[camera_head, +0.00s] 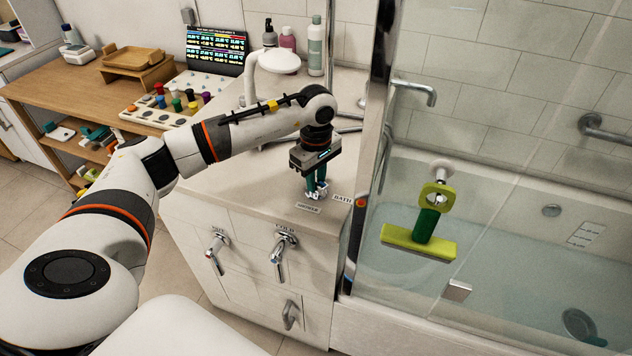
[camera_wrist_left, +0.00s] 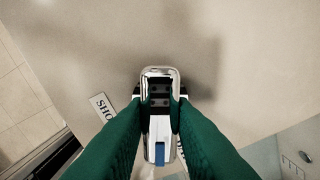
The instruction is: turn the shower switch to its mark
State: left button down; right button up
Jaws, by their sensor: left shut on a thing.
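The shower switch (camera_wrist_left: 160,135) is a small chrome and white lever with a blue patch on it. It stands on the counter top near the front right corner. My left gripper (camera_head: 317,192) points down over it, and its green fingers (camera_wrist_left: 158,110) are closed on both sides of the switch. Two label plates lie on the counter beside it. One label (camera_head: 308,208) starts with "SHO" in the wrist view (camera_wrist_left: 102,106), and the other label (camera_head: 342,198) reads "BATH". The fingers hide part of the switch in the head view. My right gripper is not seen.
Below the counter top, a chrome lever (camera_head: 216,242) and another chrome lever (camera_head: 282,247) sit on the cabinet front. A glass screen edge (camera_head: 372,150) rises close to the right. A green squeegee (camera_head: 425,236) hangs there.

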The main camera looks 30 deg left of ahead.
pick_arm(q)
jog(key=n+b, duration=0.1)
jog(key=n, duration=0.3)
jog(key=shift+n, duration=0.4)
jog(key=shift+w+r, duration=0.1)
dwell(0.3)
jog(key=c, duration=1.2)
grip_release()
jog(key=shift+c, duration=0.2)
notch_tip(320, 180, up, 12)
jog(key=b, duration=0.2)
